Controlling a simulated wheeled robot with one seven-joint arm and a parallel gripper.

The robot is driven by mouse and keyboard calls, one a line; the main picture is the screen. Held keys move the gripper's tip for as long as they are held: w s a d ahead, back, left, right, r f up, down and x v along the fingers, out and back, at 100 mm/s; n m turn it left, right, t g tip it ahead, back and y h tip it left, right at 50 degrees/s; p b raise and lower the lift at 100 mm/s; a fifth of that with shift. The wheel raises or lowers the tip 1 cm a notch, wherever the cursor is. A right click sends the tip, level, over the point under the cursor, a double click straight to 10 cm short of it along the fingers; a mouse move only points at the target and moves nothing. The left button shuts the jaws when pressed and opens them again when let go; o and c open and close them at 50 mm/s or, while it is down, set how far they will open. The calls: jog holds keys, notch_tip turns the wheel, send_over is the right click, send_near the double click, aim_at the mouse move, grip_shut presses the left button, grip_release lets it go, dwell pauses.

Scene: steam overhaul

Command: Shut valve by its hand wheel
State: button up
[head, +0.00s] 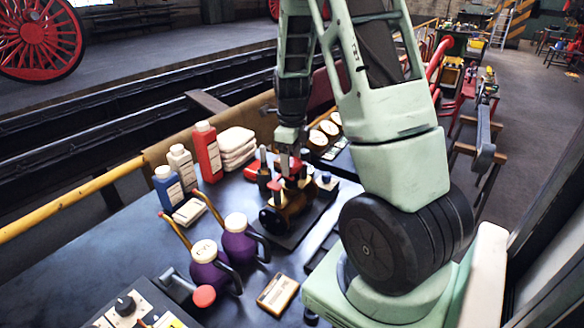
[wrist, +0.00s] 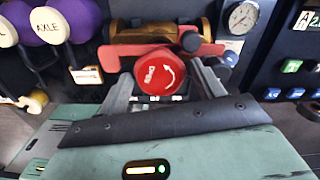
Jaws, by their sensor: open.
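The valve has a brass body (head: 295,203) and sits on a dark plate on the bench. In the wrist view its red hand wheel (wrist: 155,75) has a round hub with a white curved arrow and a wide red crossbar, with a black knob on the right. My gripper (wrist: 163,80) is open, with one grey finger on each side of the hub. I cannot tell whether the fingers touch the wheel. In the head view my gripper (head: 288,160) points down at the valve and partly hides the wheel.
Two purple jugs (head: 238,243) with cream lids stand left of the valve. Red (head: 207,152), white and blue bottles and folded white cloths (head: 236,147) stand behind. A gauge (wrist: 242,17) is close right of the wheel in the wrist view.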

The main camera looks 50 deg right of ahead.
jog(key=c, duration=0.9)
jog(key=shift+o, duration=0.2)
jog(key=shift+r+m+p, duration=0.15)
jog(key=shift+m+p, duration=0.25)
jog(key=shift+p, duration=0.15)
jog(key=m+p, duration=0.2)
jog(key=shift+m+p, duration=0.3)
jog(key=shift+m, duration=0.1)
jog(key=shift+m+p, duration=0.55)
jog(key=shift+m, duration=0.45)
jog(key=shift+p, duration=0.3)
